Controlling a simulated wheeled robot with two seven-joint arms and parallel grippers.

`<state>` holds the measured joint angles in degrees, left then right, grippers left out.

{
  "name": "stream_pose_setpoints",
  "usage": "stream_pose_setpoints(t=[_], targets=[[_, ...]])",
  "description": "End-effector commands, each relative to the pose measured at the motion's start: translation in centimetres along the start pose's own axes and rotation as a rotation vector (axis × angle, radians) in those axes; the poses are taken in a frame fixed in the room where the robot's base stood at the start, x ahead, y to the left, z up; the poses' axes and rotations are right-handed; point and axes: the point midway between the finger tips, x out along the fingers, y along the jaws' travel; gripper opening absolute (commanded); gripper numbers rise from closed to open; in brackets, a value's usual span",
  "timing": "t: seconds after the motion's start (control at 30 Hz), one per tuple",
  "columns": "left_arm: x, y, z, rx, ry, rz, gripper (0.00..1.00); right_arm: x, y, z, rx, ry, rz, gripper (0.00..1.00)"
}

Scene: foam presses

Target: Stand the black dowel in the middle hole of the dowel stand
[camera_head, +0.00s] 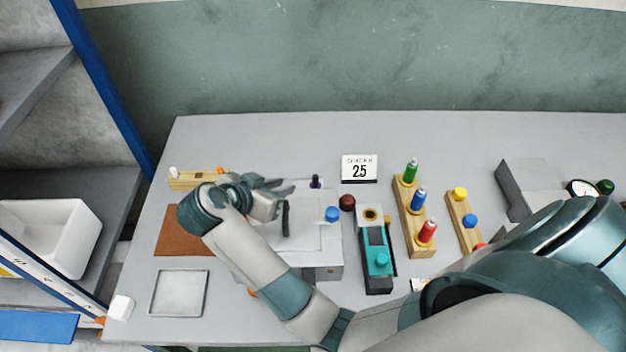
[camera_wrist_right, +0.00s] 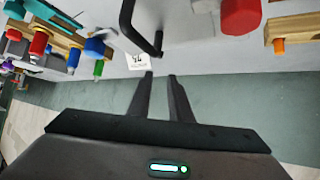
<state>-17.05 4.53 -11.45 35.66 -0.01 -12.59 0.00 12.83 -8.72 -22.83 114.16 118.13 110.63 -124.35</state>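The dowel stand (camera_head: 190,183) is a pale wooden block at the back left of the table in the head view. A white dowel stands at its left end and an orange one at its right. Its orange dowel also shows in the wrist view (camera_wrist_right: 279,46). The middle hole is too small to make out. My right gripper (camera_head: 284,187) is right of the stand, above the pale grey press. In the wrist view its fingers (camera_wrist_right: 161,76) are apart with nothing between them. A small dark upright piece (camera_head: 316,182) stands near the fingers; I cannot tell whether it is the black dowel. My left gripper is not in view.
The press (camera_head: 328,258) has a black bar handle (camera_wrist_right: 139,30). A teal device (camera_head: 376,262) and wooden racks of coloured pieces (camera_head: 411,226) stand to its right. A card (camera_head: 359,169) reads 25. A brown mat (camera_head: 180,238) and grey tray (camera_head: 178,293) lie left.

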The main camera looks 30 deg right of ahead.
Motion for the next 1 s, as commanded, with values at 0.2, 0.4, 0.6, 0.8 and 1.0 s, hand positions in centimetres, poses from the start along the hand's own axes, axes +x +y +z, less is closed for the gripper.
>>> stream_pose_setpoints(t=[0.2, 0.4, 0.6, 0.8, 1.0], targets=[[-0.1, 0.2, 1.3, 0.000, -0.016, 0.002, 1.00, 0.0, 0.0, 0.0, 0.000, 0.000, 0.000, 0.18], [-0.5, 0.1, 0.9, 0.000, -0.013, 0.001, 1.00, 1.2, 0.0, -0.1, -0.002, 0.002, 0.002, 0.18], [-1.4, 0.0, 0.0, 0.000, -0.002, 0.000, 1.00, 4.2, 0.1, -0.2, -0.004, 0.002, 0.004, 0.18], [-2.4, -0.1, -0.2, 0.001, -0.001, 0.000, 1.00, 7.8, 0.1, -0.3, -0.004, 0.003, 0.004, 0.18], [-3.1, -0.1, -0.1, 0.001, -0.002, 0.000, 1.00, 10.7, 0.0, -0.1, -0.003, 0.001, 0.002, 0.18]])
